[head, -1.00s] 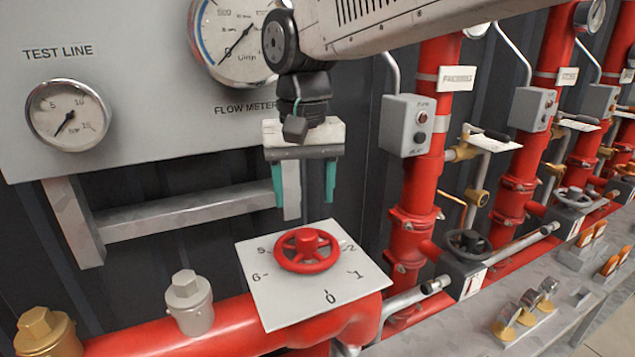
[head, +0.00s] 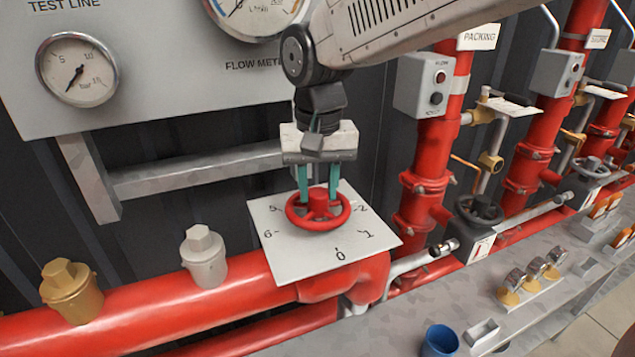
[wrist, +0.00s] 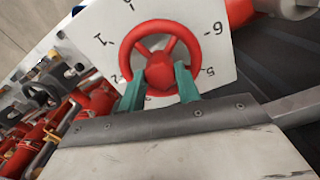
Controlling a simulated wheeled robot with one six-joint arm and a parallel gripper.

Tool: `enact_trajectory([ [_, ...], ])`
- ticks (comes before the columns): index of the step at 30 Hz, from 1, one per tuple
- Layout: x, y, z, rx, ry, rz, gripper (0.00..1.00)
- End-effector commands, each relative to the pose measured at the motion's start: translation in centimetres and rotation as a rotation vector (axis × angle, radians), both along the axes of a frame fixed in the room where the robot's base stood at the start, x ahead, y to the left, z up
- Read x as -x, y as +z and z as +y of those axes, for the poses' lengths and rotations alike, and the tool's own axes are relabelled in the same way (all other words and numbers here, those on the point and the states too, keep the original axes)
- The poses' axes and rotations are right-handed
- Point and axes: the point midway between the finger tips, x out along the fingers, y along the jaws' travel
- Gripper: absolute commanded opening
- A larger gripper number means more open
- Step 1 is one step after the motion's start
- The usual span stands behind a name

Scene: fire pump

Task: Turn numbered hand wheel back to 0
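The red hand wheel (head: 317,222) sits on a square white plate (head: 285,255) numbered around it. In the head view the 0 (head: 340,254) is at the front, with 1 and 2 to the right and 5 and 6 to the left. No pointer on the wheel can be made out. My gripper (head: 319,198) points down over the wheel, its teal fingers reaching inside the rim, one on each side of the hub. The wrist view also shows the fingers (wrist: 160,75) close beside the hub (wrist: 157,71). Whether they press on it is unclear.
A red pipe (head: 150,310) with a brass cap (head: 70,288) and a grey cap (head: 204,256) runs left of the plate. The gauge panel (head: 160,80) stands behind. Red risers with a grey switch box (head: 425,85) and a dark hand wheel (head: 478,209) are at right.

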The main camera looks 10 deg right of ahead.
Motion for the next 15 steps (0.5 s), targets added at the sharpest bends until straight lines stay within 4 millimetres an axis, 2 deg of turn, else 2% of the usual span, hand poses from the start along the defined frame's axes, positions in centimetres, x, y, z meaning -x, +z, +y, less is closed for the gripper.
enact_trajectory([
  [1,0.0,0.01,0.0,0.0,0.0,0.0,0.17],
  [2,0.0,0.02,0.0,0.0,0.0,0.0,0.09],
  [3,0.0,0.02,0.0,0.0,0.0,0.0,0.05],
  [4,0.0,0.02,0.0,0.0,0.0,0.0,0.3],
  [6,0.0,0.03,0.0,0.0,0.0,0.0,0.11],
  [7,-0.01,0.03,0.0,0.0,0.0,0.0,0.06],
  [11,-0.01,0.04,0.0,0.0,-0.026,0.0,0.06],
  [15,-0.02,0.04,0.02,0.0,-0.2,0.0,0.06],
])
